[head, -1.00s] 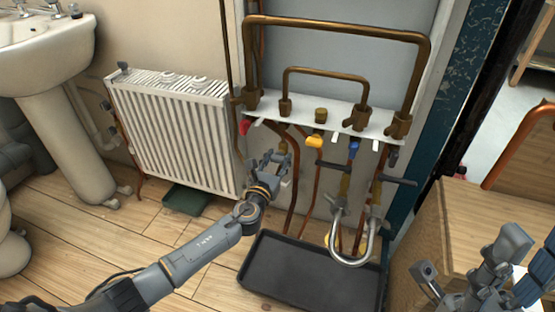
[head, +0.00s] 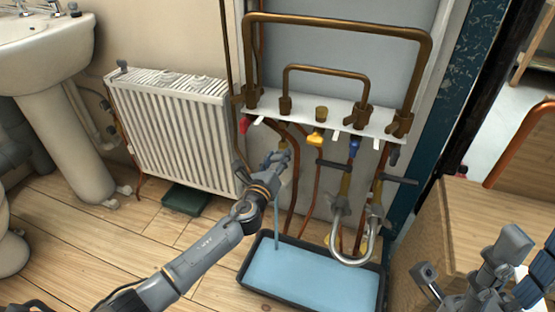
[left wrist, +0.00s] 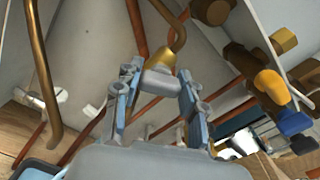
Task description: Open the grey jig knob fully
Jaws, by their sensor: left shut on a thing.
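A pale grey knob (left wrist: 160,80) on a brass fitting (left wrist: 165,57) sits between the fingers of my left gripper in the left wrist view. My left gripper (head: 278,158) is shut on this knob, below the left part of the white manifold; the fingers mostly hide the knob in the head view. The gripper also shows in the left wrist view (left wrist: 158,100). A thin stream of water (head: 277,222) falls below the gripper into a black tray (head: 243,283), which holds light blue water. My right gripper (head: 468,258) is open and empty at the lower right.
Red (head: 244,125), yellow (head: 315,138) and blue (head: 354,148) handles hang under the white manifold (head: 336,117). A silver U-shaped pipe (head: 352,260) overhangs the tray. A white radiator (head: 172,135) stands left, a wooden cabinet (head: 490,220) right.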

